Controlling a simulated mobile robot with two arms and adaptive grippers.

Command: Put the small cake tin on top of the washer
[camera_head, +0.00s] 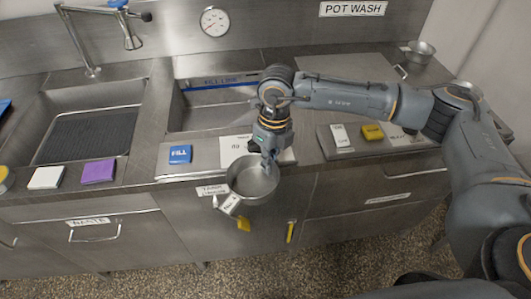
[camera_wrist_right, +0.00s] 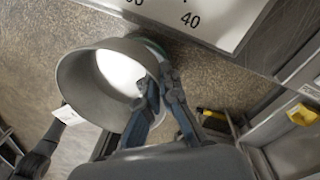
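A round grey metal tin (camera_head: 254,186) hangs at the front edge of the counter, with its open mouth up. My right gripper (camera_head: 268,163) comes down from above onto the tin's far right rim. In the right wrist view the fingers (camera_wrist_right: 159,88) are close together at the rim of the tin (camera_wrist_right: 82,88), with the wall apparently between them. The tin looks empty, with a bright inner base. I cannot tell which unit is the washer.
Two sinks (camera_head: 88,135) are set in the steel counter. A blue FILL block (camera_head: 180,154), a white block (camera_head: 46,178) and a purple block (camera_head: 98,171) lie along the front. Another metal bowl (camera_head: 418,51) stands at the back right. Labelled blocks sit on the right counter.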

